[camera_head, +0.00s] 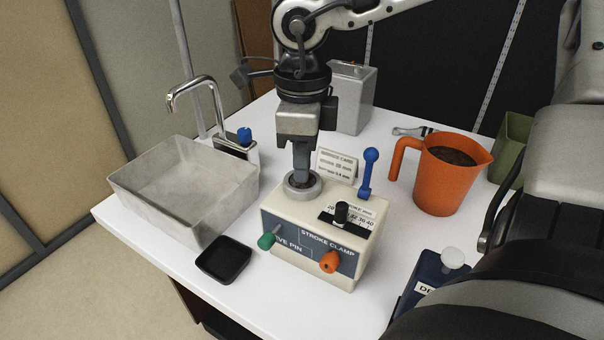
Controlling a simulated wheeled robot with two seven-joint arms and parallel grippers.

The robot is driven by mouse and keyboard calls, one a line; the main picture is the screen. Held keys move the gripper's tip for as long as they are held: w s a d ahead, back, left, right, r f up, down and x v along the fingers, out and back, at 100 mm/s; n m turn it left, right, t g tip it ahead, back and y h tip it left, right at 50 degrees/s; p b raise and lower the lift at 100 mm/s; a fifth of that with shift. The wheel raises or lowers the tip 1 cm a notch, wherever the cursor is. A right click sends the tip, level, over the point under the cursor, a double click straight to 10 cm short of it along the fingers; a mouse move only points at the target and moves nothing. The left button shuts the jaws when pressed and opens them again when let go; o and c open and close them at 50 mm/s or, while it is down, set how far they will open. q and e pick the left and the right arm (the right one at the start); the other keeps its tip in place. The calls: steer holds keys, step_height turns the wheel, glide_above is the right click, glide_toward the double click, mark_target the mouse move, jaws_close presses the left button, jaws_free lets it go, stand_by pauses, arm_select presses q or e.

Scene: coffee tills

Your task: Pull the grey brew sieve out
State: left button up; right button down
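The cream brewing machine (290,263) stands on the white table, with its front labels "STROKE CLAMP" and one partly hidden ending "VE PIN". A round grey ring (301,194), which looks like the brew sieve, sits at the machine's top left corner. My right gripper (302,176) points straight down, with its fingertips at the ring's centre. The fingers overlap in this view, and their tips are partly hidden by the ring, so I cannot tell whether they grip it. My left gripper is not in view.
A blue lever (368,172), black knob (341,213), green knob (267,241) and orange knob (329,262) stick out of the machine. Around it are a grey sink (151,205) with tap, black tray (224,261), orange jug (436,186), and dark blue box (429,277).

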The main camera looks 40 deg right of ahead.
steer(key=shift+r, duration=0.3)
steer(key=shift+r+p, duration=0.15)
steer(key=shift+p, duration=0.15)
steer(key=shift+r+p, duration=1.35)
steer(key=shift+r, duration=0.95)
steer(key=shift+s, duration=0.1)
